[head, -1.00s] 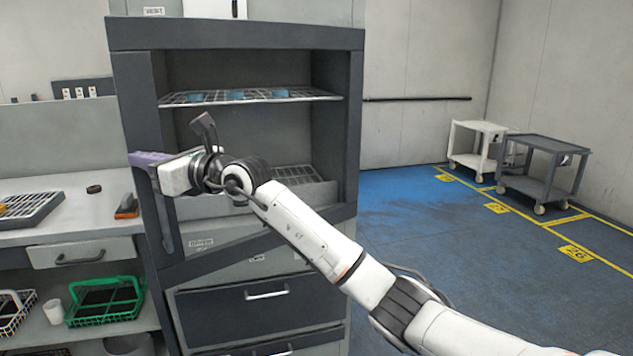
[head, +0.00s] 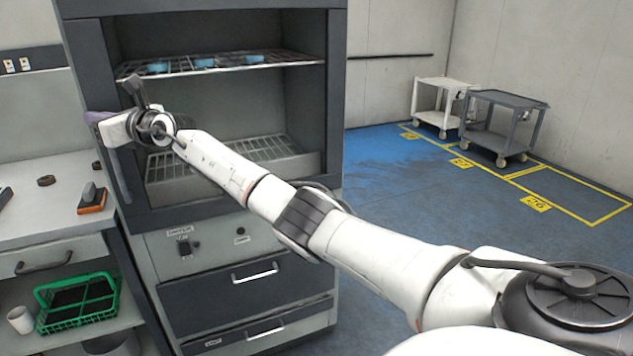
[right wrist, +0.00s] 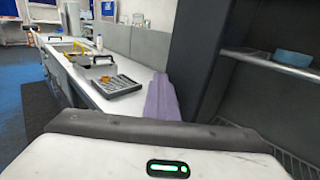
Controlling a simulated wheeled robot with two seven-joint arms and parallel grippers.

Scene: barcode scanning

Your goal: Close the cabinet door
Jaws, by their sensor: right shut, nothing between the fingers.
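The cabinet (head: 180,300) stands at the left of centre in the head view. Its door appears to be a dark frame (head: 95,85) with a see-through middle, its lower rail now nearly parallel to the drawers below. The door lies close to the cabinet front; I cannot tell if it is fully shut. My right gripper (head: 98,117) is shut and empty at the door's left side. Its purple fingers also show in the right wrist view (right wrist: 162,98), beside a dark upright panel (right wrist: 200,50). Contact is unclear. My left gripper is out of view.
Wire shelves with blue items (head: 204,63) show inside the cabinet. A white counter (head: 45,205) stands at the left, with a green basket (head: 78,303) below. Carts (head: 500,125) stand at the back right. Blue floor (head: 400,190) lies open between them and the cabinet.

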